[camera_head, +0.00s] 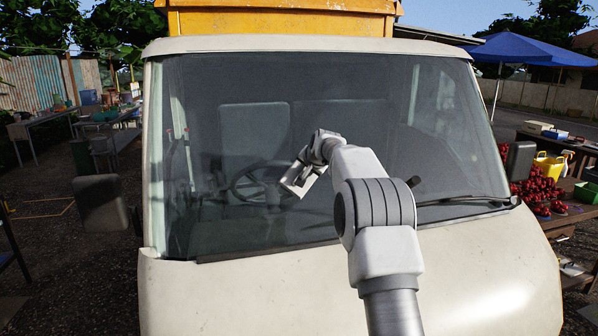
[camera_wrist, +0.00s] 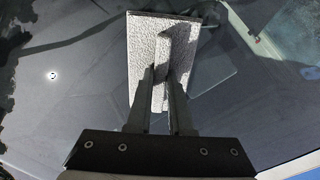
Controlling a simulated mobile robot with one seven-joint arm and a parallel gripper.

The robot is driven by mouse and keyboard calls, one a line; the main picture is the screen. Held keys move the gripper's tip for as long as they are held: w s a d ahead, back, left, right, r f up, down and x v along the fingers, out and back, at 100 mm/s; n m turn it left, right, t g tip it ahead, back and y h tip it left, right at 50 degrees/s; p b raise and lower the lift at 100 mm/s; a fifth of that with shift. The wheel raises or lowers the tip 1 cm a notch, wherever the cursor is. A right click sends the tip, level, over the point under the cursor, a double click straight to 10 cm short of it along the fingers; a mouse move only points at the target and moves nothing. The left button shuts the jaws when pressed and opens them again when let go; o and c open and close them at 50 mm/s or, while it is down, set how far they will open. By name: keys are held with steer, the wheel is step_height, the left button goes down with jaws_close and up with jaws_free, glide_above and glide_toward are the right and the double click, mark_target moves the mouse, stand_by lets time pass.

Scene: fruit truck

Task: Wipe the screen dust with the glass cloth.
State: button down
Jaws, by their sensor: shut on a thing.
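The truck's windshield (camera_head: 340,105) is the screen, a wide dark glass with a hazy grey film over much of it. My gripper (camera_head: 306,176) reaches to the glass in front of the steering wheel. In the wrist view my gripper (camera_wrist: 161,82) is shut on the raised middle of the glass cloth (camera_wrist: 143,42), a grey-white speckled rectangular pad. The cloth lies over the glass; I cannot tell whether it touches. It shows as a small pale pad (camera_head: 292,187) in the head view. Jagged dark patches (camera_wrist: 12,62) lie at the wrist view's left; I cannot tell whether they are reflections.
A wiper (camera_head: 465,201) lies along the glass's lower right edge. The cream hood (camera_head: 240,295) is below, and side mirrors (camera_head: 101,203) stick out on both sides. A yellow cargo box (camera_head: 280,20) is above. The upper glass is clear of objects.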

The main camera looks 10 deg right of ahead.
steer(key=shift+d+p, duration=0.8)
steer(key=shift+d, duration=2.15)
steer(key=shift+s, duration=0.15)
steer(key=shift+b+v, duration=1.9)
steer(key=shift+v, duration=1)
steer(key=shift+r, duration=0.1)
steer(key=shift+b+v, duration=0.55)
steer(key=shift+v, duration=0.95)
steer(key=shift+a, duration=0.1)
